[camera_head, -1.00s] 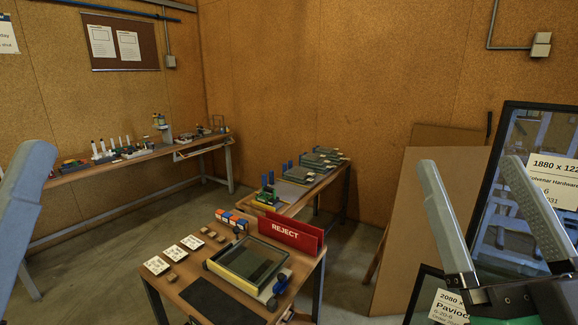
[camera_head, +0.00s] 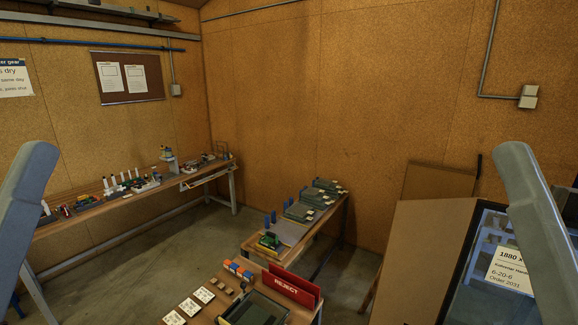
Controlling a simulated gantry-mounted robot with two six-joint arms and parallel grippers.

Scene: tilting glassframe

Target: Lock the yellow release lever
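The yellow release lever cannot be made out in this view. A dark framed glass panel (camera_head: 492,262) with a white order label (camera_head: 512,268) leans at the lower right, cut off by the picture's edge. My grey arm parts show at the left and right edges. The right one covers part of the glass panel. No fingertips of either gripper can be made out.
A brown board (camera_head: 418,255) stands beside the glass panel. A low table in front carries a red REJECT sign (camera_head: 291,286), a dark tray (camera_head: 255,308) and white cards (camera_head: 190,307). A long bench (camera_head: 120,200) runs along the left wall. Floor shows between them.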

